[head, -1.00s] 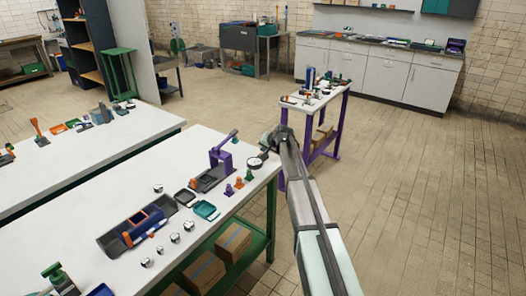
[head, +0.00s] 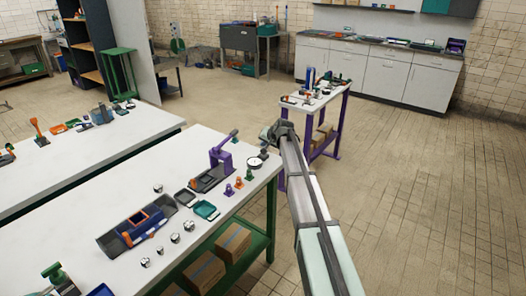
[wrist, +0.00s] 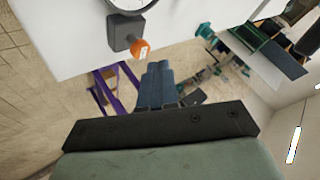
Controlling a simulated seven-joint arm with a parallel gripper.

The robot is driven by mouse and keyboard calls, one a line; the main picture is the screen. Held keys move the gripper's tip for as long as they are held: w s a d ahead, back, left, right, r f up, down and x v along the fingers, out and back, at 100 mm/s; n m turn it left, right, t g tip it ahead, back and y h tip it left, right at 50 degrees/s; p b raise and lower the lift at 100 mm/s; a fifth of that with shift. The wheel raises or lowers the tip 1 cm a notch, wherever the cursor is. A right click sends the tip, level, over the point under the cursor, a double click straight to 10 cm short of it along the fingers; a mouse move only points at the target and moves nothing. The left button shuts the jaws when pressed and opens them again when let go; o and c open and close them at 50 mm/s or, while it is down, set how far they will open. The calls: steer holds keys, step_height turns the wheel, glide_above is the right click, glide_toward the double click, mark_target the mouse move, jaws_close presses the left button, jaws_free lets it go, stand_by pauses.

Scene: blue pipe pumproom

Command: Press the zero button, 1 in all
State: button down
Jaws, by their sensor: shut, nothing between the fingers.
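A round dial gauge (head: 255,162) with a white face stands near the right end of the white workbench (head: 120,190). In the wrist view the dial (wrist: 130,3) is cut off by the top edge, with a dark block (wrist: 122,32) below it. An orange button (wrist: 140,48) with a small pale mark sticks out from the block. My gripper (wrist: 158,68) is shut, its blue-grey fingers empty and just below and right of the button in the picture. I cannot tell the depth between them. In the head view my gripper (head: 268,142) is beside the gauge, its fingers hard to make out.
A purple press (head: 222,157) and small purple and orange pieces (head: 234,186) stand left of the gauge. Trays, a blue toolbox (head: 145,222) and metal knobs lie further along the bench. A purple-legged table (head: 320,98) stands behind. The floor at right is clear.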

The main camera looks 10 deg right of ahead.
steer(key=shift+r, duration=2.55)
